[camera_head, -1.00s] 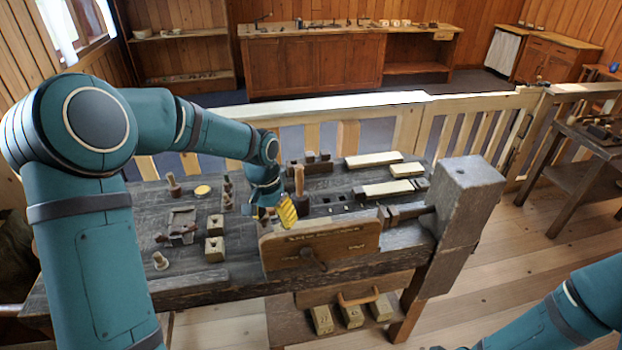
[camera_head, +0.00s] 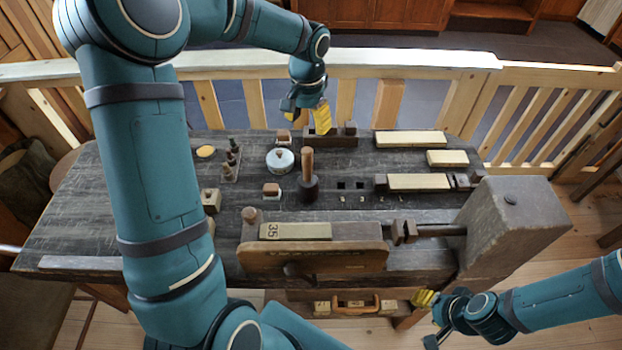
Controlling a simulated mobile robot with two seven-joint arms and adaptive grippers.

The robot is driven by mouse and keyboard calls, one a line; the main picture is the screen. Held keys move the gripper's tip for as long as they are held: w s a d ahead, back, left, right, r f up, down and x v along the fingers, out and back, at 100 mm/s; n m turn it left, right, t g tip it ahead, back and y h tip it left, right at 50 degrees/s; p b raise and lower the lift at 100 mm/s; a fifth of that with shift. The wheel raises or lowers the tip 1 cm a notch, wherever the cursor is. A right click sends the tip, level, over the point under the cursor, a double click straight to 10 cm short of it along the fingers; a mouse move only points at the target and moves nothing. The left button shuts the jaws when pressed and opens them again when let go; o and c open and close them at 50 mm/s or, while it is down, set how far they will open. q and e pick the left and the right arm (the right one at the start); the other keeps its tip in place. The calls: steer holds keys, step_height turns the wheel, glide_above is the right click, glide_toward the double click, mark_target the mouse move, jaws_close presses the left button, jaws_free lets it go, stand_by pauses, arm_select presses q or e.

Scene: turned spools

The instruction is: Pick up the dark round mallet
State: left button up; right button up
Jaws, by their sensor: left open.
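The dark round mallet (camera_head: 308,189) stands upright on the workbench, its dark head down and its lighter wooden handle (camera_head: 307,162) pointing up. My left gripper (camera_head: 306,113) is open and empty, with a yellow finger pad showing. In the picture it hangs just above the mallet's handle, towards the back of the bench and apart from the mallet. My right gripper (camera_head: 430,318) is at the lower right, in front of the bench, with a yellow pad and a dark finger spread apart and nothing between them.
The workbench (camera_head: 110,215) holds a white round tin (camera_head: 280,160) left of the mallet and pale blocks (camera_head: 410,139) at the right. A front vise holds a block marked 35 (camera_head: 295,231). A wooden railing (camera_head: 400,62) runs behind. My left arm hides part of the bench.

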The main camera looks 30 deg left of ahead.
mark_target(307, 149)
arm_select(q)
step_height(307, 149, down, 12)
steer(key=shift+a+r, duration=0.1)
steer(key=shift+r, duration=0.05)
stand_by(0.4)
jaws_close()
